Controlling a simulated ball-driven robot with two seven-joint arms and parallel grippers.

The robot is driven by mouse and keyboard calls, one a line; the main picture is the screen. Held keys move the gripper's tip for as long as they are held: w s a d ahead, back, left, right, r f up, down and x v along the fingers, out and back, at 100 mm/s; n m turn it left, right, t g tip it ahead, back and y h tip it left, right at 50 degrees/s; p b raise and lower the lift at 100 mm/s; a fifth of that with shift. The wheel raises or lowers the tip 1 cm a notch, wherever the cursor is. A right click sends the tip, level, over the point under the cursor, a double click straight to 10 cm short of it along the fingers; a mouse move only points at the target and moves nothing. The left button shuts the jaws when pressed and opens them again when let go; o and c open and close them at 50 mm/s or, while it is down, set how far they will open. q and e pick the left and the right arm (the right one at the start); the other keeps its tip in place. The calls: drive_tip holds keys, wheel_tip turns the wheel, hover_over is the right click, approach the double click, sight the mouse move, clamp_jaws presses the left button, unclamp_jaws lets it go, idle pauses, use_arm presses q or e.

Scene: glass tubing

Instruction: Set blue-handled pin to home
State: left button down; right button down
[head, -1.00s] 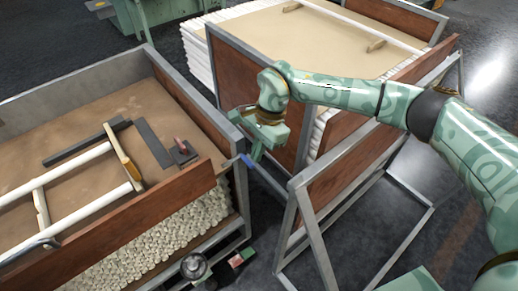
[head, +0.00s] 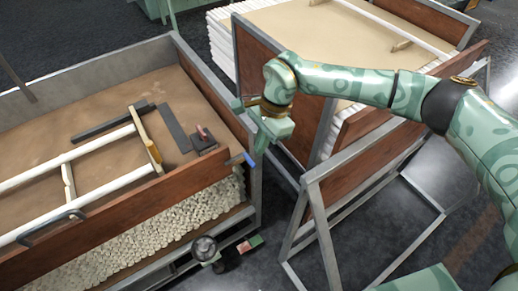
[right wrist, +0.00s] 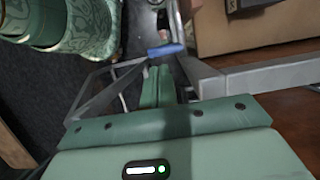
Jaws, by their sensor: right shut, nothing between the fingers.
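The blue-handled pin (head: 241,159) sits at the near right corner of the left cart, by the end of its brown front board. Its blue handle also shows in the right wrist view (right wrist: 165,50), just beyond the fingertips. My right gripper (head: 259,146) is beside the corner post, slightly above and to the right of the handle. In the right wrist view its green fingers (right wrist: 158,72) are together and hold nothing. A small gap seems to show between fingertips and handle. The pin's shaft is hard to make out. My left gripper is out of view.
The left cart (head: 95,52) holds a white-railed frame (head: 75,160) and dark flat bars. White tubes (head: 165,215) are stacked beneath its front board. A second cart (head: 263,65) and a grey metal stand (head: 328,235) are to the right, close to my arm.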

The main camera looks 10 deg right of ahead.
drive_tip(key=p+v, duration=0.2)
drive_tip(key=v, duration=1.1)
drive_tip(key=shift+d, duration=0.15)
